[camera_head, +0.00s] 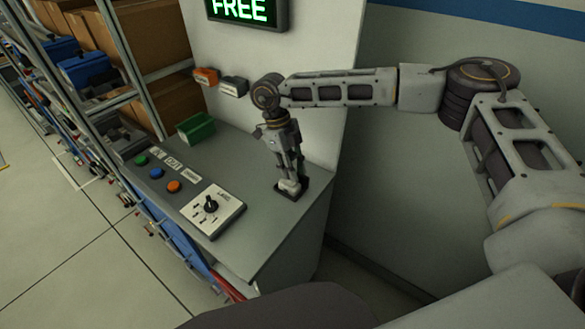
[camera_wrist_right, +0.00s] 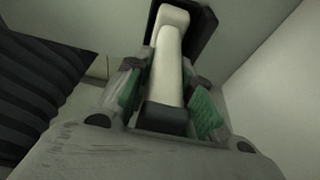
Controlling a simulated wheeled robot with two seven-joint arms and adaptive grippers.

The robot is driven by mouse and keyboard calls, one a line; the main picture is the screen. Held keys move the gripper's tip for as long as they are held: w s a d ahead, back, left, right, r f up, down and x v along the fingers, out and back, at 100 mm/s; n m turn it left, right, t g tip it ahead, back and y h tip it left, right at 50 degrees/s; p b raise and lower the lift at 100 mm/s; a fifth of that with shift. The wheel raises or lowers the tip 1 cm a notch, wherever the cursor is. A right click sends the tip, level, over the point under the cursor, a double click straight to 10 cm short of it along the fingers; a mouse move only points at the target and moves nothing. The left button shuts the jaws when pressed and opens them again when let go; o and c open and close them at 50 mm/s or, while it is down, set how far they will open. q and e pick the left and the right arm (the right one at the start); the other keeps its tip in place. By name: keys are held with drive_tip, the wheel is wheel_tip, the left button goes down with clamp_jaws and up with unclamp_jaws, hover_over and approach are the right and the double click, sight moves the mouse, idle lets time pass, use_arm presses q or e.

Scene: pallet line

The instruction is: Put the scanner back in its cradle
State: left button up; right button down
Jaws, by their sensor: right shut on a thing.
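The scanner (camera_head: 289,186) is a pale and dark hand-held device, low over the right end of the grey counter. My right gripper (camera_head: 288,165) points down from above and is shut on it. In the right wrist view the scanner (camera_wrist_right: 168,70) has a long pale body and a dark end between the green-padded fingers of my right gripper (camera_wrist_right: 168,108). The black cradle (camera_head: 302,190) is at the counter's right end, directly under the scanner; a dark part of it shows beyond the scanner (camera_wrist_right: 205,35). I cannot tell whether the scanner is fully seated. My left gripper is out of view.
The counter (camera_head: 262,232) carries a dial panel (camera_head: 226,218), coloured buttons (camera_head: 156,173) and a green bin (camera_head: 196,129). A wall panel with a lit FREE sign (camera_head: 240,10) stands behind. A rack with cartons (camera_head: 155,40) is at the left.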

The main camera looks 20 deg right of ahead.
drive_tip(key=c, duration=1.6)
unclamp_jaws()
drive_tip(key=shift+f, duration=0.1)
drive_tip(key=o, duration=0.3)
drive_tip(key=shift+o, duration=0.2)
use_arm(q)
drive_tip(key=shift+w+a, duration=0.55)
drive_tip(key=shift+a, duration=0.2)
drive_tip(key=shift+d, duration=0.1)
